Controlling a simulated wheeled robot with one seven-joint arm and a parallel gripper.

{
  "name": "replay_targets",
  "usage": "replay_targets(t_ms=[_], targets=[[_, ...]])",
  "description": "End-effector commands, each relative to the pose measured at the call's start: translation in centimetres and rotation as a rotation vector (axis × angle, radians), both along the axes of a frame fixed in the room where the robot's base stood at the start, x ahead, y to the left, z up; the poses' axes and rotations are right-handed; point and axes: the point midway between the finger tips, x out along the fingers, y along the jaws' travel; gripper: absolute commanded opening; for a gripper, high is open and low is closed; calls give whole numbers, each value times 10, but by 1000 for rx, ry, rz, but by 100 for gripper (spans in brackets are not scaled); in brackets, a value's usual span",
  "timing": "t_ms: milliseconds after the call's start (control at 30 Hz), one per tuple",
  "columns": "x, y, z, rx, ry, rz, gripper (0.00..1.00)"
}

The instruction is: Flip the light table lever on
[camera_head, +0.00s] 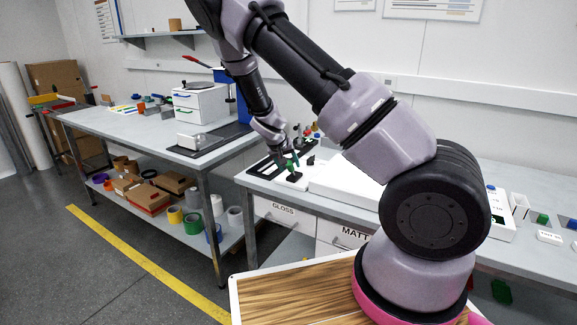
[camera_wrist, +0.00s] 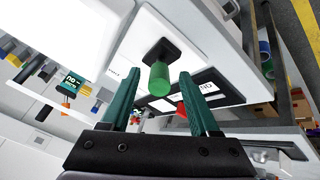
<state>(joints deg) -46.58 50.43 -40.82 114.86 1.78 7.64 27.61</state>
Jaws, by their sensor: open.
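The lever shows in the wrist view as a green cylindrical knob (camera_wrist: 159,77) on a black base (camera_wrist: 172,50). The base is fixed to a white panel at the edge of the light table. In the head view the black base (camera_head: 294,177) sits at the left end of the light table (camera_head: 345,186), with my gripper (camera_head: 287,159) just above it. In the wrist view my gripper (camera_wrist: 160,90) is open, with one teal finger on each side of the knob. Gaps show between knob and fingers. The fingers partly hide the lever in the head view.
Two drawers marked GLOSS (camera_head: 283,210) and MATT (camera_head: 350,237) are under the bench. A red knob (camera_wrist: 181,108) and black-framed cards (camera_wrist: 208,88) lie close beyond the lever. Small coloured pieces (camera_head: 312,130) stand behind my gripper. A separate bench (camera_head: 140,127) is to the left.

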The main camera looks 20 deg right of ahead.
Motion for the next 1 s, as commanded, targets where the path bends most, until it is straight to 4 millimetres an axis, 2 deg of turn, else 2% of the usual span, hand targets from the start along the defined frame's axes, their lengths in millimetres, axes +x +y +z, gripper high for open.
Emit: replay_targets(t_ms=[500, 700, 1000], targets=[[-37, 36, 76, 2, -1, 4, 62], [-43, 40, 86, 1, 1, 3, 62], [-43, 39, 87, 2, 1, 1, 62]])
